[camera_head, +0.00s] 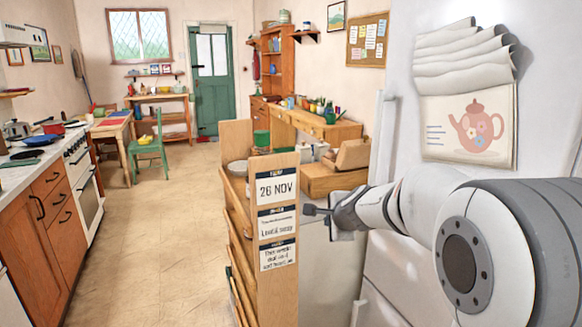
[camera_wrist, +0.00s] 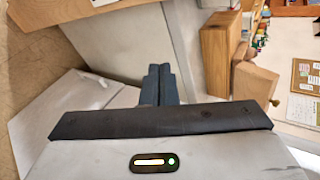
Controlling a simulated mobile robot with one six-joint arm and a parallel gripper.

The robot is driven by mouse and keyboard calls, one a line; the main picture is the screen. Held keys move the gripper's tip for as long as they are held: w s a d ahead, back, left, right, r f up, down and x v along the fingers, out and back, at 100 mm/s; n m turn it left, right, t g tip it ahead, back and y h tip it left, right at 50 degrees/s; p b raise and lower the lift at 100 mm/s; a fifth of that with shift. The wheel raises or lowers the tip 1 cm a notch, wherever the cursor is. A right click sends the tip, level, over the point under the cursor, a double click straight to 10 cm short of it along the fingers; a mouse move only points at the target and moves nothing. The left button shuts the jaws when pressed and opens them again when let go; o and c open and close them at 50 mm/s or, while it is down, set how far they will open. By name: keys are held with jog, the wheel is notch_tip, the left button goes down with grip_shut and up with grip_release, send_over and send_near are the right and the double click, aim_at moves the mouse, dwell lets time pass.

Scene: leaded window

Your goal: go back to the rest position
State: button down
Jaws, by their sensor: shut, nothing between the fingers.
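My gripper (camera_head: 318,211) shows at the end of my arm in the head view, at the right of the wooden shelf unit's end panel (camera_head: 276,174). Its fingers point left towards that panel; I cannot tell whether they touch it. In the wrist view my gripper's dark fingers (camera_wrist: 159,72) are together with nothing between them. The panel carries a card reading "26 NOV" (camera_head: 276,187) and two smaller cards below it.
A white fridge (camera_head: 400,120) with a teapot calendar (camera_head: 470,130) stands close behind my arm at the right. Wooden counters and a stove (camera_head: 85,185) line the left. The floor (camera_head: 165,230) between is clear, up to a green chair (camera_head: 148,150).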

jog(key=s+d+n+g+h+p, duration=0.1)
jog(key=s+n, duration=0.7)
jog(key=s, duration=0.9)
jog(key=s+d+n+g+h+p, duration=0.1)
jog(key=s+d+n+g+p, duration=0.3)
jog(key=s, duration=1.3)
jog(key=r+n+g+p, duration=0.1)
jog(key=n+g+p, duration=0.1)
jog(key=n, duration=0.2)
jog(key=shift+s+n+g, duration=0.25)
jog(key=shift+n+g, duration=0.15)
